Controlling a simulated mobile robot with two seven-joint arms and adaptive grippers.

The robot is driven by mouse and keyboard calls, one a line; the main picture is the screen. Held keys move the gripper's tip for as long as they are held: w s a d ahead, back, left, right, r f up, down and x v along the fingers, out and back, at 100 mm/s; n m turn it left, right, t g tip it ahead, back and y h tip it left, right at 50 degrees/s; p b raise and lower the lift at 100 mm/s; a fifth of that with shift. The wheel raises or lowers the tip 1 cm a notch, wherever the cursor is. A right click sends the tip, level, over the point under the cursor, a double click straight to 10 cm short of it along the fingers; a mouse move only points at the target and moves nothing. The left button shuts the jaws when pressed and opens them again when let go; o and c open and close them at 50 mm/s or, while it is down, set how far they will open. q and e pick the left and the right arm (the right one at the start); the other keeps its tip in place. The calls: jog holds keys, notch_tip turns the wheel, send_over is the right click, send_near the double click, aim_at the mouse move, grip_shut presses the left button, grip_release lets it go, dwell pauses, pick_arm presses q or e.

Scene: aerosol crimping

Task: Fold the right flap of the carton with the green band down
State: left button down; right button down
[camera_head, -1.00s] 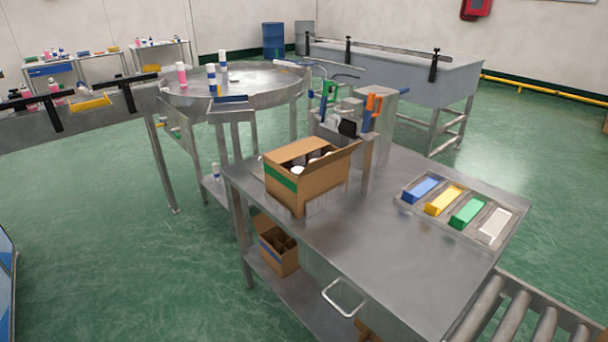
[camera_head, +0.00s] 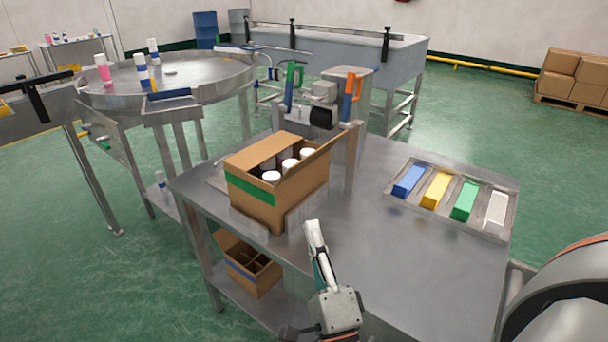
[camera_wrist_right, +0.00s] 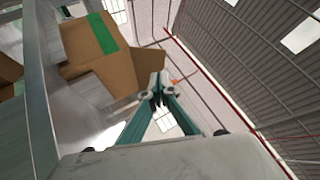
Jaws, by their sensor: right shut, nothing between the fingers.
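The brown carton (camera_head: 300,198) with the green band (camera_head: 248,184) stands on the steel table, with several white-capped cans inside. Its left flap (camera_head: 262,150) lies folded over the left part of the top. Its right flap (camera_head: 322,156) stands up, tilted outward to the right. My right gripper (camera_head: 313,230) is shut and empty in front of the carton's right side, apart from it and lower than the flap. In the right wrist view the closed fingertips (camera_wrist_right: 157,88) show beside a brown flap (camera_wrist_right: 112,72) of the carton (camera_wrist_right: 82,44). My left gripper is not in view.
A crimping device with green and orange handles (camera_head: 347,98) stands close behind the carton. A tray (camera_head: 478,228) with blue, yellow, green and white blocks lies on the right. The tabletop between the carton and the tray is clear. Another carton (camera_head: 255,275) sits on the shelf below.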

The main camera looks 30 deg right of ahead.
jog(key=d+m+g+h, duration=0.2)
jog(key=d+m+h, duration=0.15)
jog(key=m, duration=0.25)
jog(key=m+h, duration=0.1)
send_near(315, 153)
jog(key=d, duration=0.3)
jog(key=w+r, duration=0.1)
jog(key=w, duration=0.2)
jog(key=w+r+p, duration=0.1)
jog(key=shift+w+a+r, duration=0.25)
jog(key=shift+a+r, duration=0.05)
jog(key=shift+a, duration=0.05)
